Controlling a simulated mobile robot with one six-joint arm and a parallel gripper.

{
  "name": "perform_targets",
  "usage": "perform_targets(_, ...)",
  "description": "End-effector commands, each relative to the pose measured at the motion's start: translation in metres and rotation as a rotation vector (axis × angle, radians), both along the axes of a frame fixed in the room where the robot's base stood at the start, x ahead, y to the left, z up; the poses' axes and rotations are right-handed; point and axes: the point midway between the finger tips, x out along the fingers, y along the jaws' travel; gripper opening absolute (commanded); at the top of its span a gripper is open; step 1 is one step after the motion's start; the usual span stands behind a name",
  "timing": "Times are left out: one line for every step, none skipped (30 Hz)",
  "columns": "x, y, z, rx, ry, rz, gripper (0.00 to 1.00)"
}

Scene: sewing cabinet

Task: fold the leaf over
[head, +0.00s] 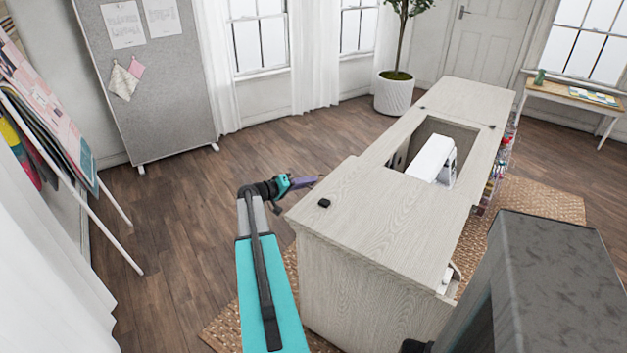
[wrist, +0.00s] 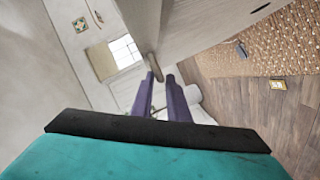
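The pale wood sewing cabinet (head: 385,230) stands right of centre in the head view. Its top has a rectangular opening with a white sewing machine (head: 432,158) inside. A flat leaf (head: 468,97) lies level at the top's far end, with small dark hinges at its near edge. My gripper (head: 318,180) is beside the cabinet's left edge. In the wrist view its purple fingers (wrist: 160,77) are a little apart, with nothing seen between them. A pale narrow tab (wrist: 153,66) on a wood panel (wrist: 205,25) is just past the tips; contact cannot be told.
A small black object (head: 324,203) lies on the cabinet's near corner. A potted tree (head: 394,93) stands behind. A grey pinboard (head: 165,85) and a leaning rack (head: 60,130) are at left. The floor between them and the cabinet is clear.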

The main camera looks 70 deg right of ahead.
Motion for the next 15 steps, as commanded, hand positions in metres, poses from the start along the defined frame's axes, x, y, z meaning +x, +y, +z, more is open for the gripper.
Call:
perform_targets(-0.003,-0.006,0.000,0.001,0.000,-0.001,0.15)
perform_targets(-0.005,-0.009,-0.001,0.001,0.000,-0.001,0.15)
perform_targets(-0.007,-0.012,-0.002,0.000,-0.001,-0.001,0.15)
perform_targets(-0.008,-0.014,-0.002,0.000,-0.001,-0.001,0.15)
perform_targets(-0.010,-0.015,-0.003,0.000,-0.001,-0.001,0.15)
perform_targets(-0.012,-0.017,-0.004,0.000,-0.001,-0.001,0.15)
perform_targets(-0.012,-0.018,-0.004,0.000,-0.001,-0.001,0.15)
perform_targets(-0.013,-0.019,-0.004,-0.001,-0.002,-0.001,0.15)
perform_targets(-0.014,-0.020,-0.005,-0.001,-0.002,-0.001,0.15)
perform_targets(-0.014,-0.021,-0.005,-0.001,-0.002,0.000,0.15)
perform_targets(-0.015,-0.021,-0.005,-0.001,-0.002,0.000,0.15)
perform_targets(-0.015,-0.021,-0.005,-0.001,-0.002,0.000,0.15)
perform_targets(-0.015,-0.021,-0.005,-0.001,-0.001,0.000,0.15)
perform_targets(-0.015,-0.021,-0.005,-0.001,-0.001,0.000,0.15)
perform_targets(-0.015,-0.021,-0.005,-0.001,-0.001,0.000,0.15)
